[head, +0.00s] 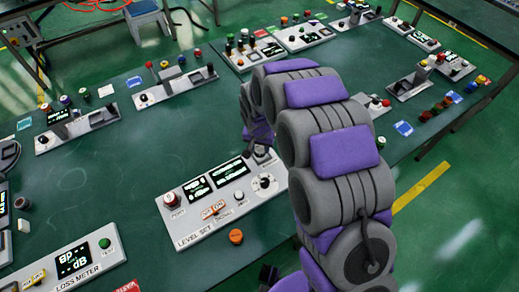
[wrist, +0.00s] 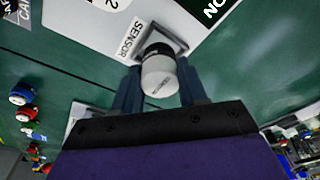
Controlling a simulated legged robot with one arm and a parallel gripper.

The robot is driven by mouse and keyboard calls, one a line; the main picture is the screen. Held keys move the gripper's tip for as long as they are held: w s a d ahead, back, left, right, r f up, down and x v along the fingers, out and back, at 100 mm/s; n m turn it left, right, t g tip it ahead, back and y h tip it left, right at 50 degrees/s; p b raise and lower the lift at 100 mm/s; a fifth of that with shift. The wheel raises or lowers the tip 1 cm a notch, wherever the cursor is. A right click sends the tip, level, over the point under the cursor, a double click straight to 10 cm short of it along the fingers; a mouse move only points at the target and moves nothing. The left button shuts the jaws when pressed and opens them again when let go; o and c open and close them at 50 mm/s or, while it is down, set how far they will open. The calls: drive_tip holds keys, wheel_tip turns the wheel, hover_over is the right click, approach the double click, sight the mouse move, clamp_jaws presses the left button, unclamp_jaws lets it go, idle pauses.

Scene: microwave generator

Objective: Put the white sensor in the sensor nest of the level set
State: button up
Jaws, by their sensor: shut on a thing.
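The white sensor (wrist: 158,76), a rounded white cylinder with a dark band, is between the two fingers of my gripper (wrist: 160,88) in the wrist view. My gripper is shut on it. The sensor nest (wrist: 180,38), a grey square frame beside the SENSOR label, is at the sensor's far end. The dark end overlaps the frame; I cannot tell whether it is seated inside. In the head view the level set (head: 185,240) is a pale panel with two displays and knobs. My arm partly hides its upper right corner, where my gripper (head: 256,135) is.
An orange knob (head: 236,237) lies on the green table in front of the level set. The loss meter (head: 65,280) is at the lower left. Other instrument panels (head: 160,95) stand farther back.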

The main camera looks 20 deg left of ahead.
sight(261, 149)
drive_tip(key=shift+w+d+r, duration=0.1)
drive_tip(key=shift+w+d, duration=0.25)
drive_tip(key=shift+w, duration=0.35)
drive_tip(key=f, duration=0.2)
drive_tip(key=a+f+b, duration=0.1)
drive_tip(key=f, duration=0.1)
drive_tip(key=shift+s+a, duration=0.1)
drive_tip(key=shift+a, duration=0.05)
clamp_jaws()
drive_tip(key=shift+d, duration=0.4)
drive_tip(key=o, duration=1)
unclamp_jaws()
drive_tip(key=shift+c, duration=0.2)
drive_tip(key=shift+o, duration=1.2)
drive_tip(key=shift+a, duration=0.2)
drive_tip(key=shift+r, duration=0.1)
